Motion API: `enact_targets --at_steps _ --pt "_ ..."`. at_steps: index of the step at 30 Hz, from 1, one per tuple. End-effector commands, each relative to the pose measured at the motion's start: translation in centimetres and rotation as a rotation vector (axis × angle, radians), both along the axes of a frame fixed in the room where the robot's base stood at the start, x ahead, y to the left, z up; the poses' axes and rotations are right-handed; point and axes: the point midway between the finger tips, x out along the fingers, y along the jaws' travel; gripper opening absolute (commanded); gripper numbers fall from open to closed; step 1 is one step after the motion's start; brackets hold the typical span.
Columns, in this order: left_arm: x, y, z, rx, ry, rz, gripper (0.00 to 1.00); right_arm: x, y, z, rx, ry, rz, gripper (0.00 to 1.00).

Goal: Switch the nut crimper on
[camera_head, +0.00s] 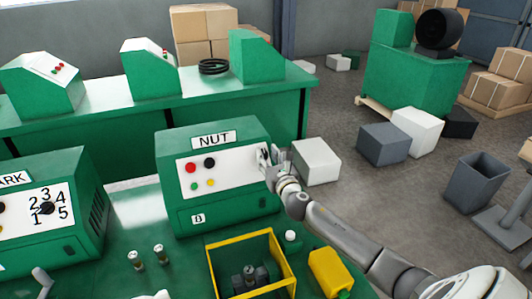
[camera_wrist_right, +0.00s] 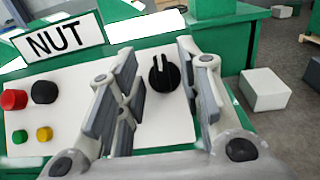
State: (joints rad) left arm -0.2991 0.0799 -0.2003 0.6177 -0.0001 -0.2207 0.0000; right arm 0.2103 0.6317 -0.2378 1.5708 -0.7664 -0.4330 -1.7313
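The nut crimper (camera_head: 212,220) is a green box with a white front panel and a NUT label (camera_head: 214,140), which also reads clearly in the right wrist view (camera_wrist_right: 59,40). Its panel holds a black rotary knob (camera_wrist_right: 163,74) on the right, with its grip bar roughly upright. A red button (camera_wrist_right: 14,99), a black button (camera_wrist_right: 44,92), a green lamp (camera_wrist_right: 20,136) and a yellow lamp (camera_wrist_right: 44,134) sit on the left. My right gripper (camera_head: 271,158) is open in front of the knob, its fingers on either side; contact cannot be told.
A yellow-rimmed bin (camera_head: 289,268), a yellow container (camera_head: 330,272) and two small metal parts (camera_head: 147,257) are on the bench in front. Another green crimper (camera_head: 70,240) stands left. A white box (camera_head: 316,162) lies to the right.

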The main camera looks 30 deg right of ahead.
Motion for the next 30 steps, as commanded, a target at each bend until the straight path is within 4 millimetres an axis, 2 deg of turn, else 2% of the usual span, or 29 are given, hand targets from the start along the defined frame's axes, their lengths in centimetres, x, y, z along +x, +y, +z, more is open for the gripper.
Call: enact_targets --at_steps 1,4,17,25,30 --pt "0.7 -0.1 0.1 -0.002 -0.012 0.0 0.0 0.5 -0.1 0.1 0.001 -0.001 -0.001 0.34" --pt "1.3 -0.1 0.3 -0.003 -0.021 0.0 0.0 1.2 -0.3 0.0 0.001 0.0 -0.001 0.34" --pt "0.0 0.0 0.2 0.0 -0.001 0.001 0.0 1.8 -0.4 0.0 -0.001 0.0 0.001 0.34" --pt "-0.2 0.0 0.2 0.0 0.002 0.001 0.0 1.8 -0.4 0.0 0.0 0.0 0.0 0.01" --pt "-0.2 0.0 0.2 0.0 0.002 0.001 0.0 1.8 -0.4 0.0 0.0 0.0 0.0 0.0"
